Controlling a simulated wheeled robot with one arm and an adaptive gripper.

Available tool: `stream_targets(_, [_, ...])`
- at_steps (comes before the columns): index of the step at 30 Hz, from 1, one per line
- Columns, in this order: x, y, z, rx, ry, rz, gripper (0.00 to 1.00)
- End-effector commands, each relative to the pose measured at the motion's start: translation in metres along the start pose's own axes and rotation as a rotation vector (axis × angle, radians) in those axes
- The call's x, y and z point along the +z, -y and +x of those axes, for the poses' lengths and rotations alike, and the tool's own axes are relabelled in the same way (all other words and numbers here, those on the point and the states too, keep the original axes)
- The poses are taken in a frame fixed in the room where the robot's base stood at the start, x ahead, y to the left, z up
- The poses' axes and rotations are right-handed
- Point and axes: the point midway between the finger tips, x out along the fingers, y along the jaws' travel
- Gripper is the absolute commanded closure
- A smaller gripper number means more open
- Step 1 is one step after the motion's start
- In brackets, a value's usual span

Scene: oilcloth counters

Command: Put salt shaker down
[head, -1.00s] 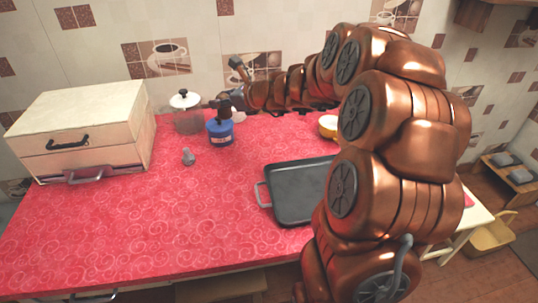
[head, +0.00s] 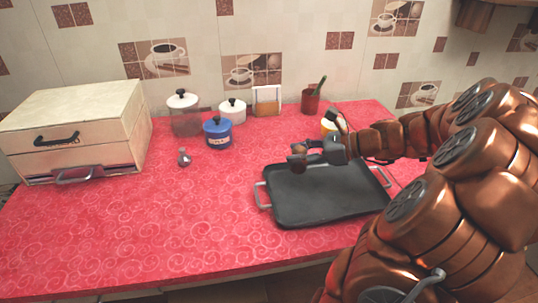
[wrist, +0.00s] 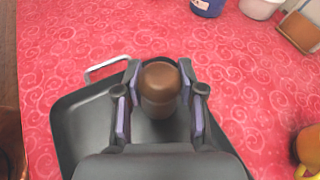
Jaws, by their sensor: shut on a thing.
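My gripper (head: 303,158) is shut on a brown, round-topped shaker, which I take to be the salt shaker (wrist: 160,82). The shaker sits between the two fingers in the wrist view, and its lower part is hidden there. In the head view my gripper is over the far left part of the black tray-like pan (head: 325,200). The gap between the shaker and the pan is hard to judge.
A small glass shaker with a metal top (head: 184,158) stands on the red counter (head: 130,215). A blue jar (head: 218,135), white-lidded canisters (head: 183,118) and a napkin holder (head: 267,102) stand behind. A wooden box (head: 75,130) is at left. The left front counter is clear.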

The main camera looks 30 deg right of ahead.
Motion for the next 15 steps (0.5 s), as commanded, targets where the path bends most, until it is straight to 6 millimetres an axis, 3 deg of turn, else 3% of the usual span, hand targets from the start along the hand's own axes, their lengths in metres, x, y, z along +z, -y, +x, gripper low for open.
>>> stream_targets(5, [0.001, 0.013, 0.015, 0.007, 0.002, -0.001, 0.96])
stream_targets(15, [0.01, 0.063, 0.066, 0.007, 0.0, -0.001, 0.96])
